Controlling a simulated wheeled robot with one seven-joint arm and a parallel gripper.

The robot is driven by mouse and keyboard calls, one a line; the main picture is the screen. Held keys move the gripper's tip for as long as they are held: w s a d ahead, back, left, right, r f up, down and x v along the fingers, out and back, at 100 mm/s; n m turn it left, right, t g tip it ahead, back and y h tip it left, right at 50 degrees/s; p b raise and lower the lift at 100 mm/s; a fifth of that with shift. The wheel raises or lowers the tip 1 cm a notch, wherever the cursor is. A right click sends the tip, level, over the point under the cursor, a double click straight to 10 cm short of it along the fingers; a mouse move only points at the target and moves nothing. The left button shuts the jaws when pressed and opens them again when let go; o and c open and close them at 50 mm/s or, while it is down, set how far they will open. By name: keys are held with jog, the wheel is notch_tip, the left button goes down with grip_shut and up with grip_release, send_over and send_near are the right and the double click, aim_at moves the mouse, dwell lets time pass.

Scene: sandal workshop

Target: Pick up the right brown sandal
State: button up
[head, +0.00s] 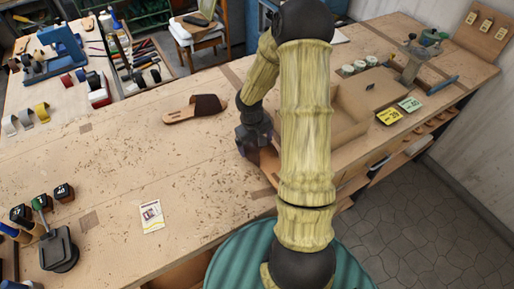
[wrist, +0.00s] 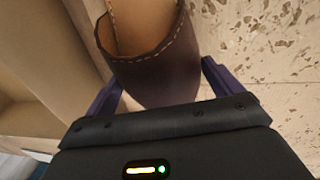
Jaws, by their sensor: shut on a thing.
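My gripper (wrist: 160,80) is shut on a brown sandal (wrist: 152,58). One dark finger is on each side of the sandal's dark brown, light-stitched strap. In the head view my arm hides most of this sandal, and only a brown part (head: 268,160) shows beside my gripper (head: 254,147). I cannot tell whether it touches the table. Another brown sandal (head: 208,104), with a tan sole and dark strap, lies on the workbench to the left of my gripper.
A small printed card (head: 152,217) lies on the workbench (head: 120,170) at the front. The bench's middle left is mostly clear.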

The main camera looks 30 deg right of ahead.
notch_tip(320, 180, up, 8)
jog(key=shift+f+b, duration=0.1)
jog(key=shift+b, duration=0.2)
dwell(0.5)
